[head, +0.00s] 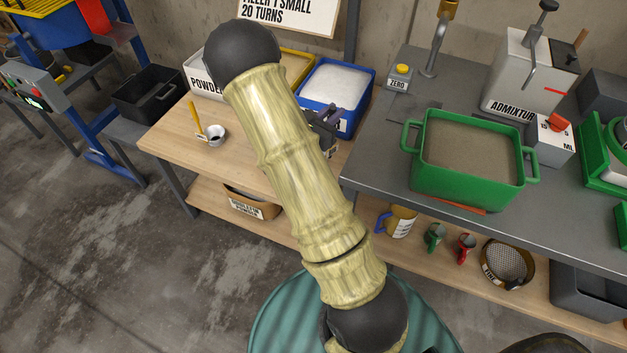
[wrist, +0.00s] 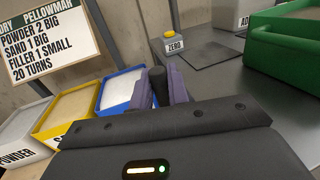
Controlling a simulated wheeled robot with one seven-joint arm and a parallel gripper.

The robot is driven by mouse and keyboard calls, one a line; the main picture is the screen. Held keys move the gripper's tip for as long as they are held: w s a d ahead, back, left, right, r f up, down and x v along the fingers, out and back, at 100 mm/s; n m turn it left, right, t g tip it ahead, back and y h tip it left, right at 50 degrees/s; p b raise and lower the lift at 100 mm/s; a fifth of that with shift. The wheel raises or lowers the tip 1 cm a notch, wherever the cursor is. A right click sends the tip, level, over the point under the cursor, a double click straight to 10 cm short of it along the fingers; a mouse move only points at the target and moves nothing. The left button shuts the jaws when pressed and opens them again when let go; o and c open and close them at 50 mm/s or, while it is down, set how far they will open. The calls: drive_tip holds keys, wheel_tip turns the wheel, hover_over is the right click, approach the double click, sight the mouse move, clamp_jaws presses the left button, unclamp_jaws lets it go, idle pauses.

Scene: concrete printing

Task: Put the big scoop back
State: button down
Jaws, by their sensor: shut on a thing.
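My gripper (head: 322,124) is over the right end of the wooden table, in front of the blue bin, partly hidden behind my arm. In the wrist view, my gripper (wrist: 166,90) is shut on an upright dark handle (wrist: 158,84), taken to be the big scoop's. The bowl of that scoop is hidden in both views.
The blue bin (head: 341,122) of white powder, a yellow bin (head: 297,66) and the powder bin (head: 196,73) line the table's back. The grey bench (head: 385,150) at right holds a green tub (head: 463,193) and a scale button (head: 400,78). The table's front left is clear.

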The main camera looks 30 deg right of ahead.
drive_tip(key=shift+f, duration=2.95)
drive_tip(key=shift+f, duration=2.1)
drive_tip(key=c, duration=1.4)
unclamp_jaws()
drive_tip(key=shift+o, duration=0.2)
